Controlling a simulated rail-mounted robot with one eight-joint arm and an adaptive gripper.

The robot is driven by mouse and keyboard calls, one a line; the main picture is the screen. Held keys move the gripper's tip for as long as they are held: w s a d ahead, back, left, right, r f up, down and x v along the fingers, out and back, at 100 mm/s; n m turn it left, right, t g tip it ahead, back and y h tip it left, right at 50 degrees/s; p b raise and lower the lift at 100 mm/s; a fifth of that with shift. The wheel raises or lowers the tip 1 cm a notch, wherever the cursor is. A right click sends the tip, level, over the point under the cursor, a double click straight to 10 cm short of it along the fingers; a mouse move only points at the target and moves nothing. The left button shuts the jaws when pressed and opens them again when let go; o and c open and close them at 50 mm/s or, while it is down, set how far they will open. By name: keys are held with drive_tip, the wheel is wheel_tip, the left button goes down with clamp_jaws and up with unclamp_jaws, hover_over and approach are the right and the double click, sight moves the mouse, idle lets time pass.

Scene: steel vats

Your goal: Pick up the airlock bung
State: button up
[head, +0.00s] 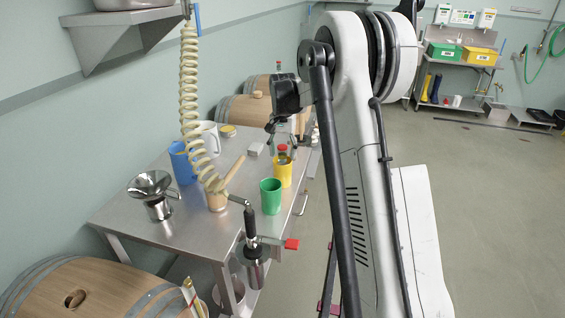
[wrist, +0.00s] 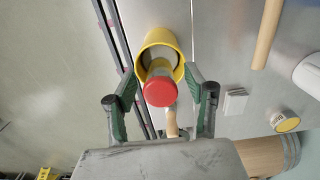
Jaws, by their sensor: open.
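A clear piece with a round red cap (wrist: 163,92), which looks like the airlock bung, stands in a yellow cup (wrist: 152,40) in the wrist view. The red cap (head: 282,148) and the yellow cup (head: 284,175) also show in the head view, near the table's right edge. My gripper (head: 282,138) is open above the cup, pointing down. In the wrist view my gripper (wrist: 162,82) has one finger on each side of the red cap, with gaps visible. The piece's lower part is hidden inside the cup.
Barrels (head: 75,290) stand nearby.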

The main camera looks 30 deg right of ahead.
drive_tip(key=shift+f, duration=0.7)
drive_tip(key=shift+c, duration=0.5)
clamp_jaws()
